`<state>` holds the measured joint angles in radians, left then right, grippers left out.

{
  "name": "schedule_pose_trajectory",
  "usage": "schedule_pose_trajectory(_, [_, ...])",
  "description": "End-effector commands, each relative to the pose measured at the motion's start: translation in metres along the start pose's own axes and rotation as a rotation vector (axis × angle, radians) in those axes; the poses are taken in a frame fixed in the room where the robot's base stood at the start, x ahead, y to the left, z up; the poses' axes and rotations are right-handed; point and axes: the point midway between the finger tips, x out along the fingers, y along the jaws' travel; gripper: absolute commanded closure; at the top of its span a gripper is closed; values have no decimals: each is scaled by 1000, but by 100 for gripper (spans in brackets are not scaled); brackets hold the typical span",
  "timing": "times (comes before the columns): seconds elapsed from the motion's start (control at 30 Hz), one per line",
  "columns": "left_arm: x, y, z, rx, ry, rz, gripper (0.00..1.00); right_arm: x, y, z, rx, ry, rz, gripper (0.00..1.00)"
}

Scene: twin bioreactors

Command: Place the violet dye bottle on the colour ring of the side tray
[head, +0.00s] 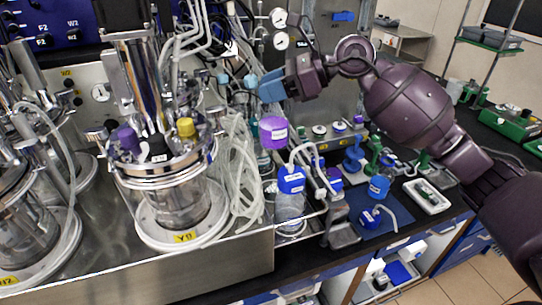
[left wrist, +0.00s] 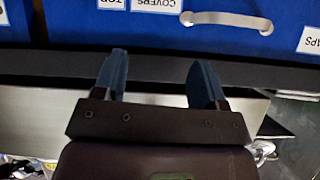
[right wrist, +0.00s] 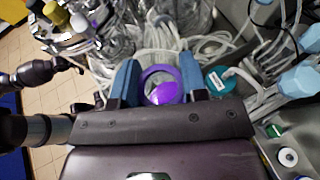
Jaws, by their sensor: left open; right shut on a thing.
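A violet bottle (head: 273,132) with a white label shows in the head view, just below the blue fingertips of my right gripper (head: 268,87). In the right wrist view the violet bottle (right wrist: 162,88) appears as a violet ring and body between the fingers of the right gripper (right wrist: 160,80), which is shut on it. A small white tray (head: 428,197) with green items lies on the bench at the right; I cannot make out a colour ring on it. My left gripper (left wrist: 160,80) is open and empty, seen only in the left wrist view.
A glass bioreactor (head: 170,185) stands on a steel platform at the left, with looped clear tubing beside it. A blue-capped bottle (head: 291,185) stands below the violet bottle. A blue mat (head: 385,228) lies on the bench. A blue labelled panel (left wrist: 150,20) faces my left gripper.

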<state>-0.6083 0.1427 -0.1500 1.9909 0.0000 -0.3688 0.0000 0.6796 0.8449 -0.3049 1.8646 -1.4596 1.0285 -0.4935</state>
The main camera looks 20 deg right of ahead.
Motion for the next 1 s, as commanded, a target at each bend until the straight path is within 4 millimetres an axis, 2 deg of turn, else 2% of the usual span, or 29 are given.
schedule_pose_trajectory(0.4, [-2, 0, -11, 0, 9, 1, 34, 33, 0, -79, 2, -2, 0, 100])
schedule_pose_trajectory(0.5, [-2, 0, -13, 0, 11, 1, 34, 38, 0, -92, 1, -2, 0, 100])
schedule_pose_trajectory(0.73, [-1, 0, -15, 1, 15, 2, 34, 44, 0, -107, 0, -2, 0, 100])
schedule_pose_trajectory(1.0, [-3, 0, -17, 1, 15, 2, 34, 56, 0, -136, 0, -3, -1, 100])
